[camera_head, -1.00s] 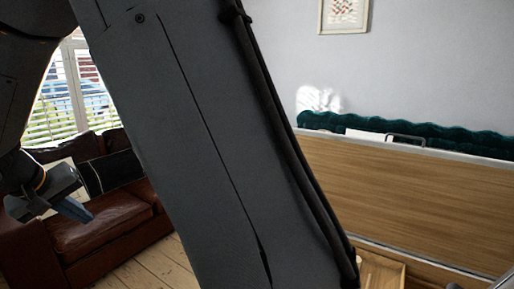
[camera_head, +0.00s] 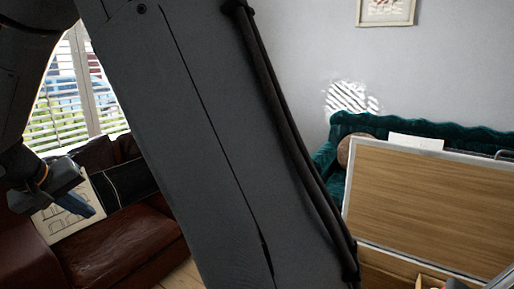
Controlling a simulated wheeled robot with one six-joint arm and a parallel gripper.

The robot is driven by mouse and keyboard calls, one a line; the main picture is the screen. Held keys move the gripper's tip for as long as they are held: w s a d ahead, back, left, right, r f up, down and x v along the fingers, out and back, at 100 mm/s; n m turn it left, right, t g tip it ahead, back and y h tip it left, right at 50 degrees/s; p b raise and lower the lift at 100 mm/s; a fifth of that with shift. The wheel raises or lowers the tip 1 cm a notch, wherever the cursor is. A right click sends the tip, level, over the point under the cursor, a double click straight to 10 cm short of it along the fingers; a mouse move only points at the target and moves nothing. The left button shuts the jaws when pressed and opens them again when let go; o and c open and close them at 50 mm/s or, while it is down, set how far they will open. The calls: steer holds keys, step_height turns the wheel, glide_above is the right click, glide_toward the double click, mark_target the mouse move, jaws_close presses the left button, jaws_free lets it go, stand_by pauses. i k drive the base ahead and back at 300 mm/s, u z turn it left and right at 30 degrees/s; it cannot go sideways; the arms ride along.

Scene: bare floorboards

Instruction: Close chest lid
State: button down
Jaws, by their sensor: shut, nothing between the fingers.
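The chest lid (camera_head: 430,205) is a wood-grain panel with a pale grey rim, standing raised at the right, its right part cut off by the picture edge. Below it a strip of the open chest's wooden inside (camera_head: 385,279) shows at the bottom edge. The rest of the chest is out of view or behind my arm. My gripper (camera_head: 77,203) is at the far left, shut and empty, with blue-grey fingers. It is well apart from the lid, with my large dark arm link between them in the picture.
A brown leather sofa (camera_head: 125,245) with dark cushions and a light patterned cushion (camera_head: 68,212) stands at the left, behind my gripper. A teal sofa (camera_head: 375,124) stands behind the lid against the wall. A small patch of floorboards (camera_head: 185,275) shows at the bottom.

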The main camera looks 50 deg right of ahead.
mark_target(454, 212)
steer(key=i, duration=1.95)
steer(key=z, duration=2.4)
steer(key=i, duration=3)
steer(key=z, duration=3.3)
steer(key=i, duration=0.45)
steer(key=u, duration=0.05)
